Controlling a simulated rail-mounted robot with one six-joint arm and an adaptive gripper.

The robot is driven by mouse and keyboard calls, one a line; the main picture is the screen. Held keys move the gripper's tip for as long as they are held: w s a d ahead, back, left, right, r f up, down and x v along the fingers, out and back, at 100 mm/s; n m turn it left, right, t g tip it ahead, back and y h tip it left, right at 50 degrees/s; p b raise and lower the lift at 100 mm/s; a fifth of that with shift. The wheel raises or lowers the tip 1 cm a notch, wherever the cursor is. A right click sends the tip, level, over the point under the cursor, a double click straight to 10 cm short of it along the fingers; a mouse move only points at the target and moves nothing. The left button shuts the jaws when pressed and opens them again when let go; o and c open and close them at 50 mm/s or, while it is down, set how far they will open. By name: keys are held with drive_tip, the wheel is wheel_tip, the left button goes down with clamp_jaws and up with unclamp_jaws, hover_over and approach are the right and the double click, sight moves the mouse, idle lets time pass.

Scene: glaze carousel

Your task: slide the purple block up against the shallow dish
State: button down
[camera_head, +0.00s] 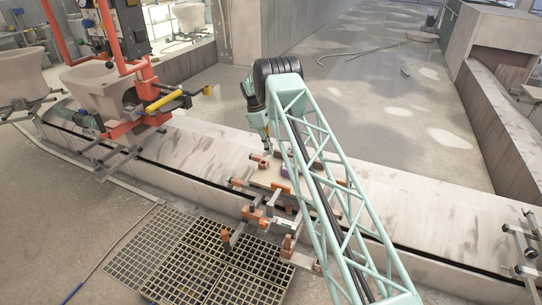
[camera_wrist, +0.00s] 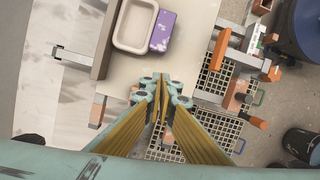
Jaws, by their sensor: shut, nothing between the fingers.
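The purple block (camera_wrist: 163,32) lies on a pale board (camera_wrist: 195,25), close along the right side of the shallow cream dish (camera_wrist: 134,24) in the wrist view. Their edges look touching or nearly so; I cannot tell if a thin gap remains. A small part of the purple block (camera_head: 284,169) shows behind my arm in the head view, where I cannot make out the dish. My gripper (camera_wrist: 161,78) is shut and empty. Its fingertips appear over the near edge of the board, apart from the block and below it in the wrist picture.
A brown strip (camera_wrist: 104,42) runs along the dish's left side. Orange-tipped clamps and brackets (camera_wrist: 222,48) flank the board at right. Floor gratings (camera_head: 195,262) lie in front of the pale rail (camera_head: 205,150). A dark round bin (camera_wrist: 298,140) stands at lower right of the wrist view.

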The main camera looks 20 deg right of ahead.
drive_tip(key=shift+w+a+r, duration=0.15)
drive_tip(key=shift+r, duration=0.55)
